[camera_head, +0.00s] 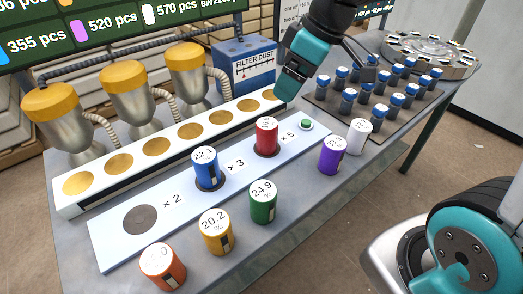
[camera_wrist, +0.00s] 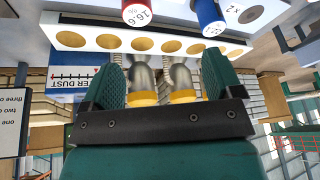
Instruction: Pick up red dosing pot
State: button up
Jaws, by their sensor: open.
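The red dosing pot (camera_head: 266,140) stands upright on a dark round spot of the light board (camera_head: 110,248), between the "x 3" and "x 5" marks. It also shows in the wrist view (camera_wrist: 140,14), at the top edge and partly cut off, with a 16.6 label. My gripper (camera_head: 285,96) is above and behind the pot, near the right end of the row of gold discs. In the wrist view my gripper (camera_wrist: 165,72) has its two teal fingers spread, with nothing held between them. The pot is beyond the fingers and apart from them.
A blue pot (camera_head: 206,170) stands left of the red one. Green (camera_head: 263,204), yellow (camera_head: 215,234), orange (camera_head: 163,268), purple (camera_head: 332,156) and white (camera_head: 359,137) pots stand in front and right. The filter dust box (camera_head: 246,68) and a rack of blue-capped vials (camera_head: 328,108) flank my gripper.

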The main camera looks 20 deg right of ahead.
aim_at(268, 123)
jog(key=w+f, duration=0.2)
jog(key=f, duration=0.2)
jog(key=w+f, duration=0.1)
jog(key=f, duration=0.3)
jog(key=w+a+f, duration=0.1)
jog(key=w+f, duration=0.1)
jog(key=f, duration=0.2)
jog(key=shift+w, duration=0.35)
jog(key=shift+p+x, duration=0.55)
jog(key=shift+x, duration=2.45)
jog(key=shift+w+r, duration=0.1)
jog(key=shift+w, duration=0.1)
jog(key=c, duration=1.1)
